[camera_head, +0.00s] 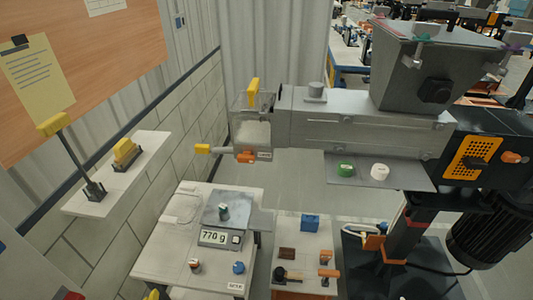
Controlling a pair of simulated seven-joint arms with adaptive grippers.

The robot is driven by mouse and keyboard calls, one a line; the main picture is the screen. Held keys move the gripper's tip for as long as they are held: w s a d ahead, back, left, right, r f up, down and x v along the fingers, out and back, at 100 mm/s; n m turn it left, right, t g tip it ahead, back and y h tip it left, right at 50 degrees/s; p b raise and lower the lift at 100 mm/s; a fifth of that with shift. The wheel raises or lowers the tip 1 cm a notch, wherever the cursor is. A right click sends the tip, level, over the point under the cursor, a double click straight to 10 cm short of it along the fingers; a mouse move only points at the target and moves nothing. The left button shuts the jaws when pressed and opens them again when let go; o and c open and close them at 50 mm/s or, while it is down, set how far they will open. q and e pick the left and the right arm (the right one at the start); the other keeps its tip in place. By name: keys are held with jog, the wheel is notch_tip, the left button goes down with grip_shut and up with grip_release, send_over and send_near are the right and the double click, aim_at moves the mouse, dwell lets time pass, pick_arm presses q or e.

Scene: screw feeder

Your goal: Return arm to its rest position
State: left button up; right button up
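Neither my left nor my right gripper shows in the head view, and no arm of mine can be made out. The grey screw feeder (365,118) stands at the right, with a tapered hopper (425,70) on top. At its left end is a clear outlet box (252,130) with pale material inside and yellow handles above and beside it.
A white table (165,255) carries the scale and two small capped items. A second table (303,235) holds a blue box (310,222) and tools. A wall shelf (118,180) holds a yellow-handled lever and brush. A black motor (485,235) stands at the right.

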pick_arm(q)
jog(key=s+d+f+g+h, duration=0.1)
jog(key=s+d+f+h, duration=0.15)
jog(key=f, duration=1.35)
jog(key=s+d+f+g+h, duration=0.1)
jog(key=s+d+f+g, duration=0.15)
jog(key=f, duration=1.25)
jog(key=s+f+n+g, duration=0.2)
jog(key=s+f+n, duration=0.1)
jog(key=s+f, duration=1.6)
jog(key=shift+s+f+h, duration=0.3)
jog(key=shift+s+h, duration=0.15)
jog(key=shift+s, duration=0.35)
